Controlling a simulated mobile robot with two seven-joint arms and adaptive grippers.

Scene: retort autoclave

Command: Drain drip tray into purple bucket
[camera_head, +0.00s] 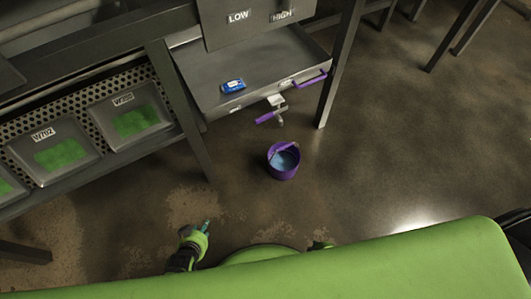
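The purple bucket (284,160) stands upright on the floor, with its inside showing light blue; I cannot tell what the blue is. The drip tray (262,65) is a flat grey metal tray above and behind the bucket, with a purple handle (310,80) on its right front edge. A valve with a purple lever (270,117) hangs under the tray's front, above and left of the bucket in the picture. My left gripper does not clearly show.
A small blue object (233,86) lies on the tray. A panel marked LOW and HIGH (260,18) hangs above it. Grey table legs (341,65) stand beside the tray. The floor right of the bucket is clear.

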